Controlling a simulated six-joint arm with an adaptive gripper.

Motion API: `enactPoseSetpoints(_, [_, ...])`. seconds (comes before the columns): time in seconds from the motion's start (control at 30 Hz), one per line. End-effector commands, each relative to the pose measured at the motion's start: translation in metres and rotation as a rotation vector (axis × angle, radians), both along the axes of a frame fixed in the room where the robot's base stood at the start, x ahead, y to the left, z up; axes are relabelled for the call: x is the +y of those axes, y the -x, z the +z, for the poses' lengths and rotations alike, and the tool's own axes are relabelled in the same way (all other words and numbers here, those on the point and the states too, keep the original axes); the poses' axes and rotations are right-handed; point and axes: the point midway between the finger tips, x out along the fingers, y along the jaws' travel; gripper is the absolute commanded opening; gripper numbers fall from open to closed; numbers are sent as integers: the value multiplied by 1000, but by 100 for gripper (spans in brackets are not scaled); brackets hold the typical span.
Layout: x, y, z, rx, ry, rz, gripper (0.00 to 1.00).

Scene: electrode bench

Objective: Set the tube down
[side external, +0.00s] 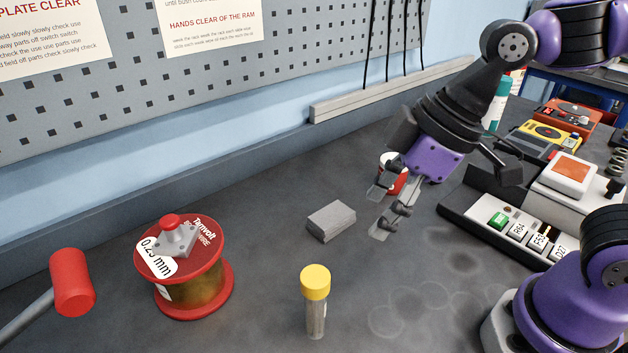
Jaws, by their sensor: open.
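The tube (315,318) is clear with a yellow cap (315,282) and greyish contents. It stands upright on the dark bench top at the bottom middle of the side external view. My gripper (378,214) is open and empty, with its two fingers apart. It is up and to the right of the tube in the picture, clear of it. A red and white can or cup (394,178) is partly hidden behind the gripper.
A grey block (331,221) lies between the gripper and the wall. A wire spool (186,285) with a grey, red-topped piece on it stands left of the tube. A red-headed hammer (72,283) is far left. A tray of labelled parts (480,216) is right.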

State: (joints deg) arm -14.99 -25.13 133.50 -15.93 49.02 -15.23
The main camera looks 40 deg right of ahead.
Motion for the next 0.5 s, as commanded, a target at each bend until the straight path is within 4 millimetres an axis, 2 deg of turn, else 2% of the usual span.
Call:
enactPoseSetpoints(0.03, [-27, -1, 4, -20, -5, -175, 62])
enactPoseSetpoints(0.1, [-60, 1, 7, -37, -18, -407, 62])
enactPoseSetpoints(0.2, [-94, 9, 7, -57, -37, -655, 62])
enactPoseSetpoints(0.3, [-109, 14, 8, -66, -48, -765, 62])
enactPoseSetpoints(0.5, [-110, 14, 7, -66, -49, -775, 62])
